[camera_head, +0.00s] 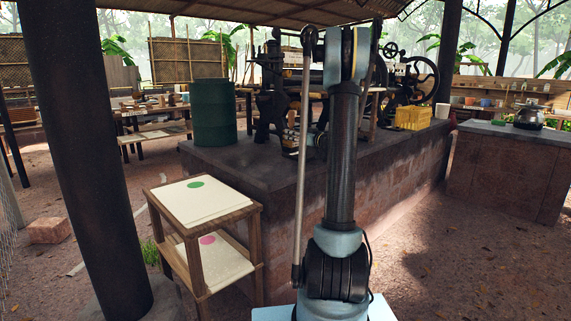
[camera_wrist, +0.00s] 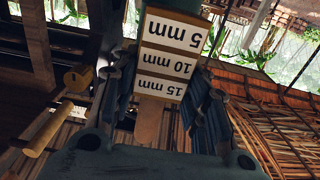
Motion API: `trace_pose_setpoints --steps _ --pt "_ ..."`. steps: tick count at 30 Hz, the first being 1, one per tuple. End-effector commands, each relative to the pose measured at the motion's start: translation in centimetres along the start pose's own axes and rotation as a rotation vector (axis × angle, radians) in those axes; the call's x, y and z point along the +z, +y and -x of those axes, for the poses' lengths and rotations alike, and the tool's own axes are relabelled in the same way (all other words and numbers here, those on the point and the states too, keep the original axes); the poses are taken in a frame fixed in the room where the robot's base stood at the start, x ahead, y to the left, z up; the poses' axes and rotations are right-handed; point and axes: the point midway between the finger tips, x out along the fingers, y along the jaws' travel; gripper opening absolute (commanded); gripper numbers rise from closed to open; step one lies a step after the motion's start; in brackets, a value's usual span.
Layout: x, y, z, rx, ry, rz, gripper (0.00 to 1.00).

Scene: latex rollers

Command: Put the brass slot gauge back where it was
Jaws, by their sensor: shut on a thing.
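My gripper (camera_wrist: 160,95) fills the middle of the wrist view, with a dark finger on each side. Between the fingers is a flat tan-brown piece (camera_wrist: 149,122), which looks like part of the brass slot gauge, and the gripper is shut on it. White labels (camera_wrist: 166,66) reading 5 mm, 10 mm and 15 mm appear upside down just beyond it.
Brass-coloured cylindrical parts (camera_wrist: 76,78) sit left of the fingers in the wrist view. In the head view, a green drum (camera_head: 208,112) and yellow crate (camera_head: 412,118) stand on the dark counter (camera_head: 225,157). A wooden rack (camera_head: 158,207) with sheets stands in front. Open floor lies right.

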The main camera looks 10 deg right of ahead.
Motion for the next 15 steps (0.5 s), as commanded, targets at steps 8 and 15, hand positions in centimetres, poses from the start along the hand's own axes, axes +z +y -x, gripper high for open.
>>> trace_pose_setpoints --steps 8,15 --pt "4.2 -1.5 -1.1 -0.02 0.001 0.0 0.06" --pt "5.6 -1.9 -1.3 -0.024 0.0 0.0 0.06"
